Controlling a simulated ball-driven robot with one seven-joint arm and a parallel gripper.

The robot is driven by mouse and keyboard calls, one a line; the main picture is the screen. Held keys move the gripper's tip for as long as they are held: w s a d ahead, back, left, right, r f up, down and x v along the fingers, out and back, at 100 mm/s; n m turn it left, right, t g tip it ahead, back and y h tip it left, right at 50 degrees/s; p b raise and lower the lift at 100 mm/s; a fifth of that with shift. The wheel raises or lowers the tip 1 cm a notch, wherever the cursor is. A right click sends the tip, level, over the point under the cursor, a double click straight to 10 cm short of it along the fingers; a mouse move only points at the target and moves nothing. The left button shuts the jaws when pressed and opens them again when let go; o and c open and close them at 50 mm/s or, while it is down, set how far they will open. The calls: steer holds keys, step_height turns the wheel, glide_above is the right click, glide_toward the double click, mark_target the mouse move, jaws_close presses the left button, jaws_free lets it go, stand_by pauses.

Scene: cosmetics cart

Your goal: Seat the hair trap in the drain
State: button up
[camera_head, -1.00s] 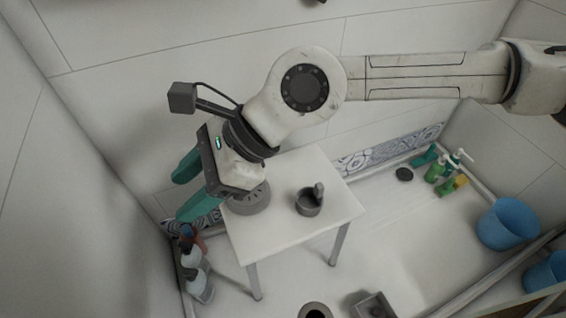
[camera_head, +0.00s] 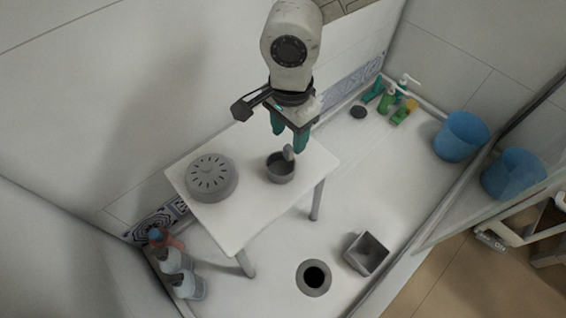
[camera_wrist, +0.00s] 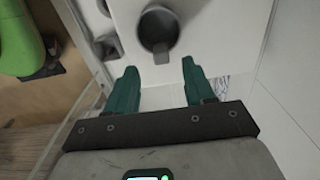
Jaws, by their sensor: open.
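A small dark grey cup (camera_head: 279,175) with an upright tab (camera_head: 289,153) stands on the white stool (camera_head: 250,212); it looks like the hair trap. The cup also shows in the wrist view (camera_wrist: 146,38), its tab pointing toward my fingers. A round slotted grey cover (camera_head: 212,178) lies on the stool to its left. The drain (camera_head: 300,277) is a round grey ring with a dark hole in the floor, front of the stool. My gripper (camera_head: 289,142) is open and empty above the cup, teal fingers pointing down. In the wrist view the open fingertips (camera_wrist: 159,68) flank the tab's line, apart from it.
A square grey box (camera_head: 366,254) sits on the floor right of the drain. Bottles (camera_head: 176,262) stand left of the stool; green bottles (camera_head: 388,100) and a dark disc (camera_head: 358,112) lie by the back wall. Blue buckets (camera_head: 461,137) and a glass panel are at right.

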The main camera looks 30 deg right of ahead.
mark_target(287, 149)
step_height(287, 149, down, 5)
steer(key=shift+w+a+f+b, duration=0.1)
steer(key=shift+a+b, duration=0.05)
steer(key=shift+b, duration=1.1)
steer(key=shift+c, duration=0.2)
jaws_close()
